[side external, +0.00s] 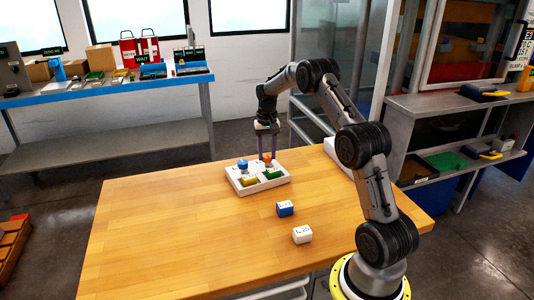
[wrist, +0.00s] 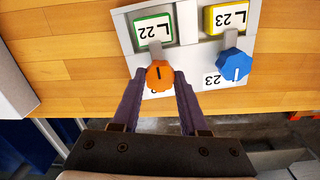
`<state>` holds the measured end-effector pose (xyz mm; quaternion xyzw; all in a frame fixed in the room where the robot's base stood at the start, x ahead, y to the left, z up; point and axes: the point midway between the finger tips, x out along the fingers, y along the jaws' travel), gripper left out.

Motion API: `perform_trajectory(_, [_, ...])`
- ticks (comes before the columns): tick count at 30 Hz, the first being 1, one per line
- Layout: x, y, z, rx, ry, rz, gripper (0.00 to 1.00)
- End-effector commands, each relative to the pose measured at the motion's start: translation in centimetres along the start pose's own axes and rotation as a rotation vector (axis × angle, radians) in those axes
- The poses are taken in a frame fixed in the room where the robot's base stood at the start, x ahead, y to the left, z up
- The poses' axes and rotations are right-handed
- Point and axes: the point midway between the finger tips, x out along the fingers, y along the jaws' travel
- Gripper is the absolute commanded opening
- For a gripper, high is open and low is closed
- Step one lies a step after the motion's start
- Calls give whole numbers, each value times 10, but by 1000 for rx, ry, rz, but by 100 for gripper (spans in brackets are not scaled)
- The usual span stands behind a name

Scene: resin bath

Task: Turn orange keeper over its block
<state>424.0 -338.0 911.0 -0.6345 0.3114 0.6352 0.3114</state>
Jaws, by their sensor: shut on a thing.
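The orange keeper (wrist: 160,75) is a round knob with a dark mark on top, on a white holder (side external: 238,187). A grey tab (wrist: 155,50) runs from it toward the green block (wrist: 154,31) labelled L22 and appears to lap its near edge. My gripper (wrist: 161,76) points down and is shut on the orange keeper, one purple finger on each side. In the side view the keeper (side external: 267,157) sits at the fingertips, partly hidden. The green block (side external: 272,174) lies in its recess there.
A blue keeper (wrist: 232,66) stands beside the orange one, its tab toward the yellow block (wrist: 227,18) labelled L23. A loose blue block (side external: 285,208) and a white block (side external: 302,235) lie on the wooden table (side external: 170,230). The table's left side is clear.

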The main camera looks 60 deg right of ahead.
Motion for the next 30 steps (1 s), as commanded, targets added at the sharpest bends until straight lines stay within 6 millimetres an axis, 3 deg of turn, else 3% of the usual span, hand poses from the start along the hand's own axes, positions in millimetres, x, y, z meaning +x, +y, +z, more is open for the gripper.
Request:
perform_trajectory(12, [-3,0,-1,10,5,-2,0])
perform_trajectory(13, [-3,0,-1,10,5,-2,47])
perform_trajectory(17, [-2,0,-1,9,4,-2,70])
perform_trajectory(26, [-1,0,0,8,2,-1,74])
perform_trajectory(30, [-10,0,-1,8,4,-1,74])
